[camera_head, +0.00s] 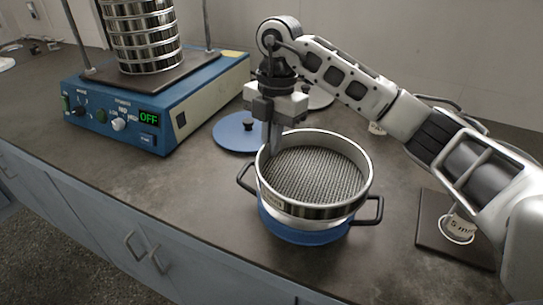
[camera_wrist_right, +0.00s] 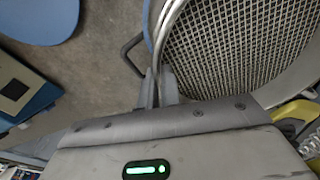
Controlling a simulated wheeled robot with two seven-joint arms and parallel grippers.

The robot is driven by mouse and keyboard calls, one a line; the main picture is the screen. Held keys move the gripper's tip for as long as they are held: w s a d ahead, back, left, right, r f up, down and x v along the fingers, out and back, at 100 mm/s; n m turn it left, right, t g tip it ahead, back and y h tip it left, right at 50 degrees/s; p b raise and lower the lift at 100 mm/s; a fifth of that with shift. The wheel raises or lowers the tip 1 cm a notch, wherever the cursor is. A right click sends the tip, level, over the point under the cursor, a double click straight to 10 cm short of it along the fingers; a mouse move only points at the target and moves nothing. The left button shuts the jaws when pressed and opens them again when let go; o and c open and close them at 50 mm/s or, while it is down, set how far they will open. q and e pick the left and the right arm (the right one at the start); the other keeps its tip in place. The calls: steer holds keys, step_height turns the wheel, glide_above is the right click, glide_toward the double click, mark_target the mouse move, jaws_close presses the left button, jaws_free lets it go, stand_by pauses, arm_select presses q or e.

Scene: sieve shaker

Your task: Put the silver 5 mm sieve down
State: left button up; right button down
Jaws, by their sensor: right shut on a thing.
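The silver sieve (camera_head: 313,175), a round metal ring with a wire mesh floor, is over a blue pan (camera_head: 300,232) with black handles on the counter. It looks level and roughly lined up with the pan. I cannot tell whether it rests fully on it. My right gripper (camera_head: 271,146) points down at the sieve's back left rim and is shut on it. In the right wrist view the fingers (camera_wrist_right: 161,88) pinch the rim beside the mesh (camera_wrist_right: 240,42). My left gripper is not in view.
A blue shaker (camera_head: 150,110) with a stack of silver sieves (camera_head: 143,38) stands at the back left, its display reading OFF. A blue disc (camera_head: 238,133) lies behind the pan. A dark board (camera_head: 430,232) with a "5 mm" tag (camera_head: 460,226) is at right. The counter's left front is clear.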

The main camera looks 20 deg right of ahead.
steer(key=shift+w+d+f, duration=0.2)
steer(key=shift+w+f, duration=0.25)
steer(key=shift+f, duration=0.2)
steer(key=shift+w+d+f, duration=0.15)
steer(key=shift+w+f, duration=0.3)
steer(key=shift+f, duration=1.55)
steer(key=c, duration=1.6)
jaws_free()
steer(key=shift+f, duration=0.15)
step_height(320, 180, up, 12)
steer(key=d, duration=0.1)
steer(key=shift+w+d, duration=0.15)
steer(key=shift+w, duration=0.2)
